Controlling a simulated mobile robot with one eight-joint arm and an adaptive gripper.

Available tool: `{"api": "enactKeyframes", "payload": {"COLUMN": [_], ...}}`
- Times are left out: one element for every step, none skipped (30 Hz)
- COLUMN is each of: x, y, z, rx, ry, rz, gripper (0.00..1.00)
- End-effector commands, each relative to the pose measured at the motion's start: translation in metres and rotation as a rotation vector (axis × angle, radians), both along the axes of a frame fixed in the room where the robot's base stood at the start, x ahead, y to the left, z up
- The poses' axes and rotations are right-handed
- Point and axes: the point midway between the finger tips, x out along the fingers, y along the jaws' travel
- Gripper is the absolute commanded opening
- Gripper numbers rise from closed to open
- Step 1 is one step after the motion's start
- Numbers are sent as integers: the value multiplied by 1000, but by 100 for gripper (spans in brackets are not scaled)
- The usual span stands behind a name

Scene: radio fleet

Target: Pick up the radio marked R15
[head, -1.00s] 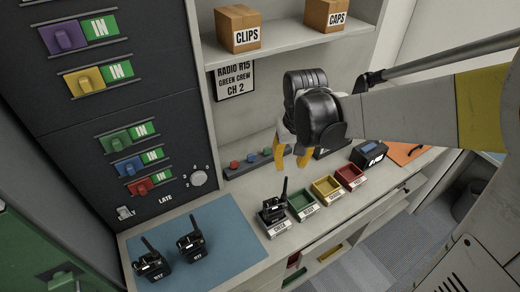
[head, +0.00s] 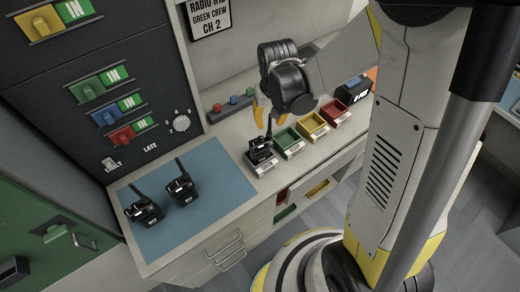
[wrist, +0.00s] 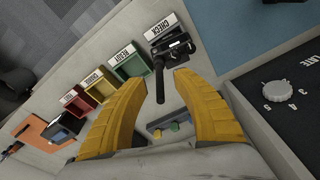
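Two black radios lie on the blue mat, a left one (head: 144,211) and a right one (head: 182,191). Their small white labels are too small to read with certainty. A third black radio (head: 260,151) stands in the tray labelled CHECK, antenna up; its own marking cannot be read. My gripper (head: 264,115) is just above this third radio, with yellow fingers pointing down. In the wrist view my gripper (wrist: 158,82) is open, and the antenna of the radio (wrist: 176,48) reaches into the gap between the fingertips. Nothing is held.
Green (head: 289,143), yellow (head: 314,125) and red (head: 336,111) trays stand beside the CHECK tray. A button strip (head: 233,103) lies behind. A wall sign (head: 209,15) reads RADIO R15, GREEN CREW, CH 2. The blue mat (head: 215,180) has free room on its right.

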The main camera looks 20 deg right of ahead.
Motion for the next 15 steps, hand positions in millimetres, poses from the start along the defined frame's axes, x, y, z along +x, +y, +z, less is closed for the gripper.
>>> {"api": "enactKeyframes", "payload": {"x": [0,0,0,0,0,0,0,0,0,0,0,0,0,0,0], "y": [0,0,0,0,0,0,0,0,0,0,0,0,0,0,0], "z": [0,0,0,0,0,0,0,0,0,1,1,1,1,1,1], "rx": [0,0,0,0,0,0,0,0,0,0,0,0,0,0,0], "ry": [0,0,0,0,0,0,0,0,0,0,0,0,0,0,0], "rz": [0,0,0,0,0,0,0,0,0,0,0,0,0,0,0], "gripper": [35,28,15,6,0,0,0,0,0,0,0,0,0,0,0]}}
